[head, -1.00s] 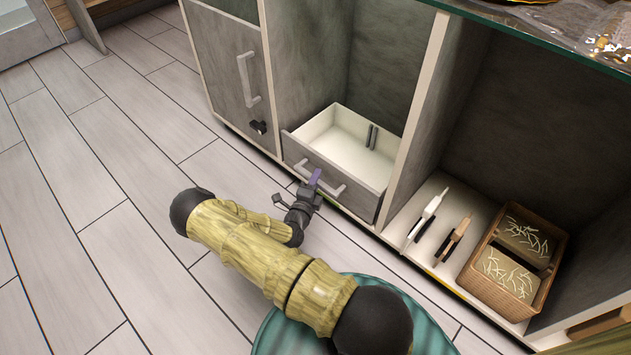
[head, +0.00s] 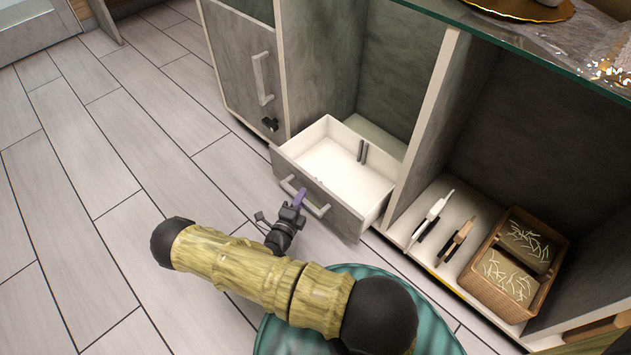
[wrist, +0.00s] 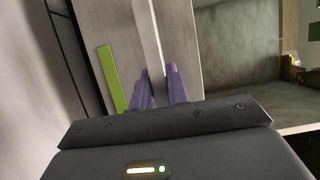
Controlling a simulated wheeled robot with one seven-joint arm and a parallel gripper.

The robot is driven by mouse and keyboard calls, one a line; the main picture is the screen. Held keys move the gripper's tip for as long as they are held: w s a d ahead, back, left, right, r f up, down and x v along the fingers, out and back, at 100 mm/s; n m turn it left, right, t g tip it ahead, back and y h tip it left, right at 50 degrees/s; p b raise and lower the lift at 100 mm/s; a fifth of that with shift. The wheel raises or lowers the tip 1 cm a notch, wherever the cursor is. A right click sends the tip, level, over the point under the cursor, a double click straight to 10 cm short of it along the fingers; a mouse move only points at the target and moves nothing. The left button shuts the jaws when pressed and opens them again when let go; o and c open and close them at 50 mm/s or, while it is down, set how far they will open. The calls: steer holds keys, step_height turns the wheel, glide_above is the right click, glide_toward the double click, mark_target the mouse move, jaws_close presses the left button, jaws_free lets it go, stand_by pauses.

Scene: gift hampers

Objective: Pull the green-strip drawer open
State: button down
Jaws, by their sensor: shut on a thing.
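The drawer (head: 330,205) stands partly out of the cabinet, low in its bay, with a grey front and a white inside. A dark grey slim item (head: 362,151) is in it. In the wrist view the green strip (wrist: 110,78) is on the drawer front, left of the handle. The light grey handle (head: 318,209) is a bar on the front; it also shows in the wrist view (wrist: 148,38). My gripper (head: 299,198) has its purple fingers shut on the handle; they also show in the wrist view (wrist: 160,88).
A cabinet door with a handle (head: 262,78) is at the left. On the right, a wicker basket (head: 500,290) with packs stands beside a white item (head: 433,215) and a brown one (head: 458,240). A glass top (head: 530,50) overhangs. The floor at left is clear.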

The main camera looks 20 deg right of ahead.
steer(key=s+a+p, duration=0.1)
steer(key=s+a, duration=0.2)
steer(key=a, duration=0.5)
steer(key=shift+s+a, duration=0.15)
steer(key=shift+a, duration=0.15)
steer(key=shift+f, duration=0.1)
steer(key=c, duration=1.4)
jaws_free()
steer(key=shift+o, duration=0.2)
steer(key=p+v, duration=0.5)
steer(key=v, duration=1.2)
steer(key=shift+s, duration=0.2)
steer(key=shift+a, duration=0.1)
